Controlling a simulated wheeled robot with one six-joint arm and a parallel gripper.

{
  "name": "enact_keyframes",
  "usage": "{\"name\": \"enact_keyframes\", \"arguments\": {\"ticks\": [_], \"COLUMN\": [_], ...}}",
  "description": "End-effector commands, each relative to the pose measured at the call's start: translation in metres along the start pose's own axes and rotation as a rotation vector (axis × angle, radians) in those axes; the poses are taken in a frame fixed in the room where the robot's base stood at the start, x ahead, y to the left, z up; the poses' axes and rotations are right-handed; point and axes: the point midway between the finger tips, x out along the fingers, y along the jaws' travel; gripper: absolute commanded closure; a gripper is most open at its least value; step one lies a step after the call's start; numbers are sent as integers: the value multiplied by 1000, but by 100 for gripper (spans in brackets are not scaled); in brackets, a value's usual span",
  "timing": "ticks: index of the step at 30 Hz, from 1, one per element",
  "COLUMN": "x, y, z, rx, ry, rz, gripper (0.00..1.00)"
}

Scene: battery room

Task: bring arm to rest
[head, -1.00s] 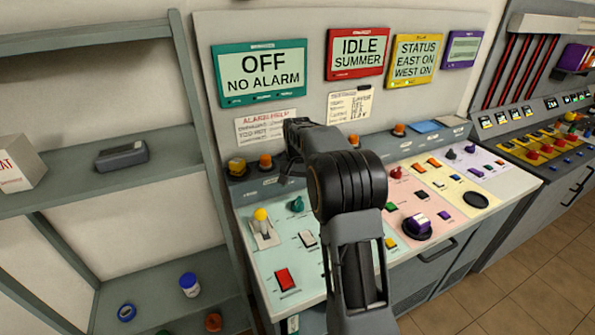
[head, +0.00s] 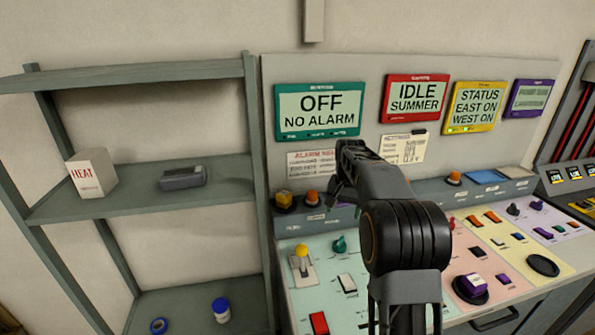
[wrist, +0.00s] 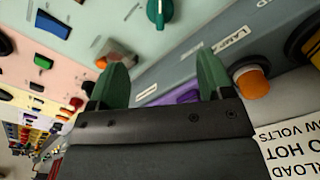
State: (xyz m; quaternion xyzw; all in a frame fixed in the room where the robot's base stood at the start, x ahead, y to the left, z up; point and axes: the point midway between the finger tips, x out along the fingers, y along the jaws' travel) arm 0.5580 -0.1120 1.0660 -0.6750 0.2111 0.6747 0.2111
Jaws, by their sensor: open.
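My arm reaches up from the bottom of the head view over the control desk (head: 300,268), then bends forward and down near the desk's back strip. In the wrist view, my gripper (wrist: 163,78) shows two green fingers spread apart with nothing held between them. A purple patch lies behind the gap. An orange lamp button (wrist: 253,82) is just right of the right finger. A green knob (wrist: 160,12) is beyond the fingers at the top. In the head view, the fingertips are small and partly hidden by my own arm.
A grey shelf rack (head: 110,205) stands left, holding a white HEAT box (head: 92,173), a grey device (head: 183,178) and a blue-capped jar (head: 221,310). The back panel carries a green-framed OFF NO ALARM screen (head: 319,110) and a red-framed IDLE SUMMER screen (head: 416,98). A yellow-tipped lever (head: 302,258) rises from the desk.

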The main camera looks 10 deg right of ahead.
Motion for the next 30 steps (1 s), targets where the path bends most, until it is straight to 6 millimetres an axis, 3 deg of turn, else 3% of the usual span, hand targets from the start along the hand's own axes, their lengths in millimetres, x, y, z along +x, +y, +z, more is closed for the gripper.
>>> {"name": "enact_keyframes", "arguments": {"ticks": [2,4,7,11,18,21,25,30], "x": [0,16,36,37,35,37,38,29], "y": [-1,0,6,13,34,43,52,55], "z": [-2,-1,18,72,186,222,254,272], "rx": [-27,-75,-143,-269,-477,-528,-566,-593], "ry": [14,16,3,34,140,181,226,282], "rz": [-5,-6,-2,-11,-39,-51,-67,-88], "gripper": [26,26,26,26,26,26,26,26]}}
